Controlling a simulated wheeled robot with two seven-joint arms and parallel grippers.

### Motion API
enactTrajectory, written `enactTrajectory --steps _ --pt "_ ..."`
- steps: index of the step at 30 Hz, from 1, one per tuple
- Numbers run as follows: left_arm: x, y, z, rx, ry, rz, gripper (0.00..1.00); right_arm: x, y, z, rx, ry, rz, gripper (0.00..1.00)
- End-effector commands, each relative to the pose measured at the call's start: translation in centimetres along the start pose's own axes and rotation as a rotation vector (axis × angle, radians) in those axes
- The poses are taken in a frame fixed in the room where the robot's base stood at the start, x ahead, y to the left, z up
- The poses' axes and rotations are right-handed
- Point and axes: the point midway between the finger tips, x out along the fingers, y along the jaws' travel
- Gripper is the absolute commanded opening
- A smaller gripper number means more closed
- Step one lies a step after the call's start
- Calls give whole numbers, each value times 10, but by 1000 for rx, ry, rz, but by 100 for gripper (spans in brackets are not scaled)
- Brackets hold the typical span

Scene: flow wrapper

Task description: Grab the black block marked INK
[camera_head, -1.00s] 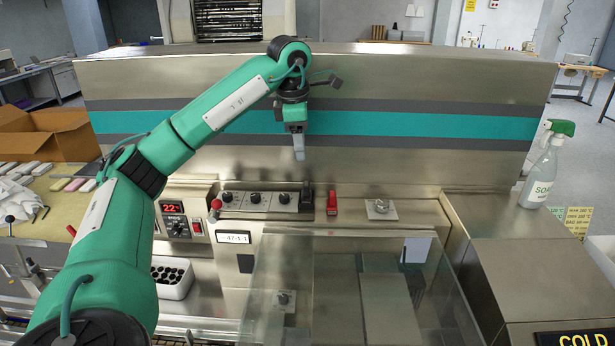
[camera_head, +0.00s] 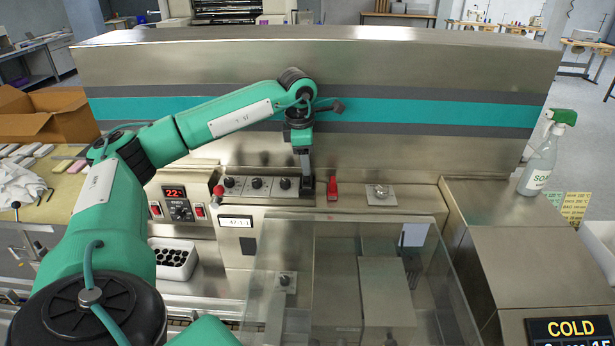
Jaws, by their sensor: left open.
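A small upright black block (camera_head: 307,190) stands on the steel control ledge, just left of a red block. No INK marking is readable on it at this size. My left gripper (camera_head: 305,172) points down directly over the black block, its fingers at the block's top and overlapping it in the picture. The gripper is open. I cannot tell whether the fingers are around the block or just in front of it. My right gripper is out of view.
The red block (camera_head: 332,189) stands close on the right. Black knobs (camera_head: 285,184) sit on the left, and a steel backsplash (camera_head: 400,150) rises behind. A clear cover (camera_head: 340,280) lies in front. A soap bottle (camera_head: 541,165) stands at far right.

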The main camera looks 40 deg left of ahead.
Motion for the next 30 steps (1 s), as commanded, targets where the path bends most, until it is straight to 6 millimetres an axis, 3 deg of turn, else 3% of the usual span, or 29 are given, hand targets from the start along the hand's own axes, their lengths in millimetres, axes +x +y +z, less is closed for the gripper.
enactTrajectory --steps 1,6,16,17,24,30 --pt "1 0 0 0 3 -3 55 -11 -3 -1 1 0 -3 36" --pt "24 -1 0 -1 3 -3 55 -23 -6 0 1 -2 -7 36" --pt "36 -1 0 0 0 0 55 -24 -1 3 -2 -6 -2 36" --pt "36 -1 0 0 0 0 53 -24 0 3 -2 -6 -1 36" --pt "36 -1 0 0 0 0 6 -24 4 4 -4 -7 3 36" --pt "36 -1 0 -1 0 0 4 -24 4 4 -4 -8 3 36"
